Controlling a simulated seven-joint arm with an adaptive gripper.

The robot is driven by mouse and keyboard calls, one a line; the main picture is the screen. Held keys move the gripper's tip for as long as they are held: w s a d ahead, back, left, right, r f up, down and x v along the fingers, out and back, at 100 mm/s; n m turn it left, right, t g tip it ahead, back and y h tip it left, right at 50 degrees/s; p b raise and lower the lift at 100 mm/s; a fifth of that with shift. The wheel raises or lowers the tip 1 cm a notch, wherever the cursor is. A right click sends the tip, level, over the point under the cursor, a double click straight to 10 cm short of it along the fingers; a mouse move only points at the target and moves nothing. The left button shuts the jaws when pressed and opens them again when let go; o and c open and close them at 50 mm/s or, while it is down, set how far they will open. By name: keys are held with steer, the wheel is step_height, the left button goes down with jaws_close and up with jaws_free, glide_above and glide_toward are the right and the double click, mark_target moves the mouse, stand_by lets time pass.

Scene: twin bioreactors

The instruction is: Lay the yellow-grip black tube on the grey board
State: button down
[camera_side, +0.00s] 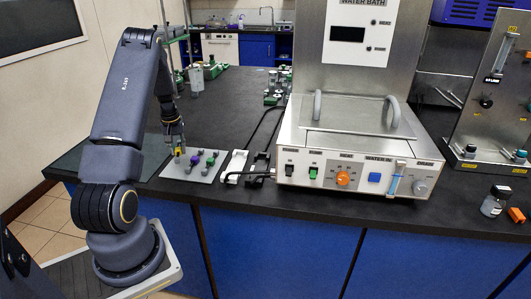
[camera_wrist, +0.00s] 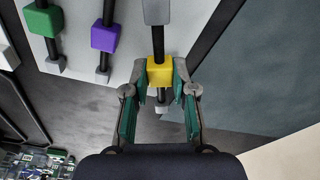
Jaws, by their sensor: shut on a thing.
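The yellow grip (camera_wrist: 160,72) of the black tube is between my gripper's fingers (camera_wrist: 160,84) in the wrist view. The tube (camera_wrist: 157,40) runs up from the grip to a grey block and has a grey piece below the grip. In the side view the yellow grip (camera_side: 180,151) shows under my gripper (camera_side: 176,146), at the left end of a light panel (camera_side: 172,173). I cannot tell whether the tube is clear of the panel. The flat grey board (camera_side: 72,160) lies left of the panel; it also fills the right of the wrist view (camera_wrist: 265,70).
Tubes with purple (camera_wrist: 105,36) and green (camera_wrist: 44,22) grips sit beside the yellow one. The water bath (camera_side: 350,150) stands to the right, with a white holder (camera_side: 235,164) and cables between. A small bottle (camera_side: 494,202) is far right. The black bench (camera_side: 240,95) behind is mostly clear.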

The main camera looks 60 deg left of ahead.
mark_target(178, 149)
steer(key=shift+f, duration=1.4)
steer(key=shift+f, duration=0.1)
steer(key=c, duration=0.9)
jaws_free()
steer(key=shift+c, duration=0.2)
